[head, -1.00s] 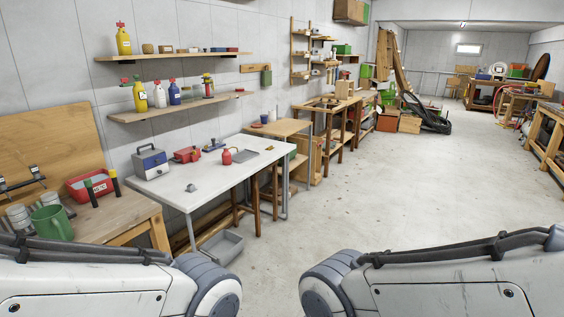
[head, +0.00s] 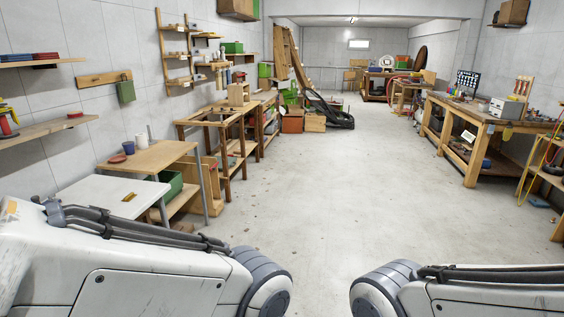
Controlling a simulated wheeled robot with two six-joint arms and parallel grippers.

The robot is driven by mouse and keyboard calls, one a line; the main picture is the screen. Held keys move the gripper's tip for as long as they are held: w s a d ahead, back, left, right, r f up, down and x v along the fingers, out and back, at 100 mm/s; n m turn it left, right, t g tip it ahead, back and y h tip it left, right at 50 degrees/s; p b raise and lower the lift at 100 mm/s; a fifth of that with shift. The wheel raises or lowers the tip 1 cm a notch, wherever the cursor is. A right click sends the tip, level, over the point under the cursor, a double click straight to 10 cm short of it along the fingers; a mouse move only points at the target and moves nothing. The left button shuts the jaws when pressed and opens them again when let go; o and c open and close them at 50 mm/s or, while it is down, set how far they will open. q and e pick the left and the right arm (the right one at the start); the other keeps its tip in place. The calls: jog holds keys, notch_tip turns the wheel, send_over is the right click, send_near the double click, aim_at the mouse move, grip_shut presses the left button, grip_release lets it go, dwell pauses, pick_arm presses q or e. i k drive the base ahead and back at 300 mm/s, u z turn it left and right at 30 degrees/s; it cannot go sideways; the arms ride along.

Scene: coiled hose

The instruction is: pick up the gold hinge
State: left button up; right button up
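A small gold-brown piece (head: 129,197) lies on the white table (head: 95,194) at the left. It is too small to tell for sure whether it is the gold hinge. No other gold hinge can be made out. Both of my arms reach in along the bottom of the head view, but neither gripper shows. Part of the white table is hidden behind my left arm.
A wooden table (head: 150,157) with a blue cup (head: 128,148) stands just beyond the white table. Wooden frames follow along the left wall. A workbench (head: 478,125) stands at the right. The concrete floor (head: 320,190) between is clear.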

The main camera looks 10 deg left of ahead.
aim_at(129, 196)
jog(key=z, duration=0.05)
jog(key=i, duration=1.95)
jog(key=u, duration=0.65)
jog(key=i, duration=1.1)
jog(key=u, duration=1.55)
jog(key=i, duration=0.95)
jog(key=u, duration=0.65)
